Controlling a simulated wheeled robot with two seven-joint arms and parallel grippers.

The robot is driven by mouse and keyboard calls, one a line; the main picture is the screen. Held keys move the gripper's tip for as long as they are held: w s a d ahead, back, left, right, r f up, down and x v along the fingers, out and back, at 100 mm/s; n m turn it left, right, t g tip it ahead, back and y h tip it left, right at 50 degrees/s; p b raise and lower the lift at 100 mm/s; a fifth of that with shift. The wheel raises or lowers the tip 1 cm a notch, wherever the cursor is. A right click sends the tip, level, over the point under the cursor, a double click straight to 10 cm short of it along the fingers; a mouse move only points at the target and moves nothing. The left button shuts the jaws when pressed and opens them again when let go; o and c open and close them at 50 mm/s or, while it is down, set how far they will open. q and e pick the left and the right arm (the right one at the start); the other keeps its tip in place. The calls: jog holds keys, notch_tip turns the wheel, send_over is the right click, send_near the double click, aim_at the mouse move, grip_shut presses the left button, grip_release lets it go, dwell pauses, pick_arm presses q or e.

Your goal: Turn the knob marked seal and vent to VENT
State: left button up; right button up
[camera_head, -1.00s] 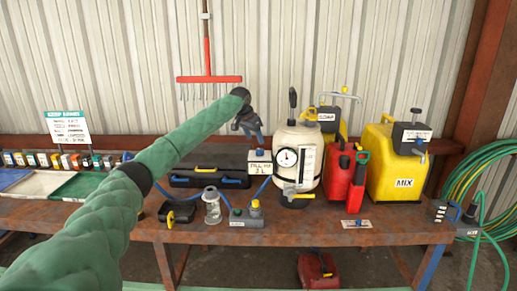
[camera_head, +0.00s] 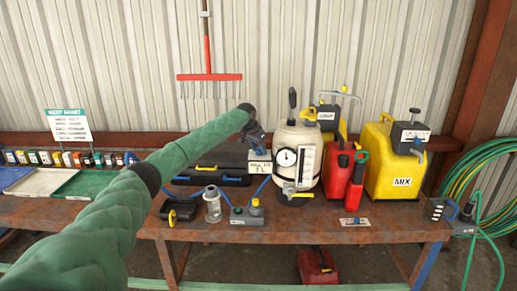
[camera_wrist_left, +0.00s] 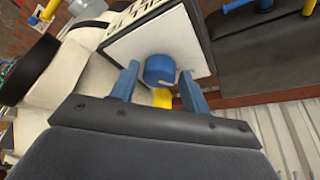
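A white-faced box (camera_head: 260,168) with black print ending in "1 L" stands behind the bench's middle, left of the cream tank. In the left wrist view, a round blue knob (camera_wrist_left: 160,70) sits on a white printed face (camera_wrist_left: 160,42). My left gripper (camera_head: 256,142) is just above the box in the head view. In the wrist view its blue fingers (camera_wrist_left: 160,82) are apart, one on each side of the knob, with gaps showing. I cannot read "seal" or "vent" on any label; the other small labels are too small. My right gripper is not in view.
The cream tank (camera_head: 284,178) with a gauge stands close right of the gripper. Red containers (camera_head: 337,172) and a yellow MIX can (camera_head: 378,160) stand farther right. A black case (camera_head: 210,168) lies behind and left. A glass jar (camera_head: 212,208) and grey block (camera_head: 243,217) stand in front.

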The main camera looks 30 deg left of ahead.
pick_arm(q)
jog(key=c, duration=0.6)
jog(key=shift+c, duration=0.2)
jog(key=shift+m, duration=0.3)
jog(key=m+h, duration=0.1)
jog(key=m, duration=0.1)
jog(key=shift+w+m+b, duration=0.1)
jog(key=shift+m+b, duration=0.2)
jog(key=shift+b, duration=0.05)
jog(key=m, duration=0.2)
jog(key=m+g+h+b, duration=0.1)
jog(key=m, duration=0.1)
jog(key=m+g+h+b, duration=0.1)
jog(key=m, duration=0.1)
jog(key=shift+w+a, duration=0.2)
jog(key=shift+a, duration=0.05)
jog(key=shift+m+g+b, duration=0.3)
jog(key=shift+m+b, duration=0.2)
jog(key=shift+m, duration=0.4)
jog(key=shift+w+a+r+m+g+b, duration=0.1)
jog(key=shift+m+g+b, duration=0.25)
jog(key=shift+m, duration=0.45)
jog(key=shift+w+m+g+b, duration=0.1)
jog(key=shift+m+g+b, duration=0.2)
jog(key=shift+m, duration=0.5)
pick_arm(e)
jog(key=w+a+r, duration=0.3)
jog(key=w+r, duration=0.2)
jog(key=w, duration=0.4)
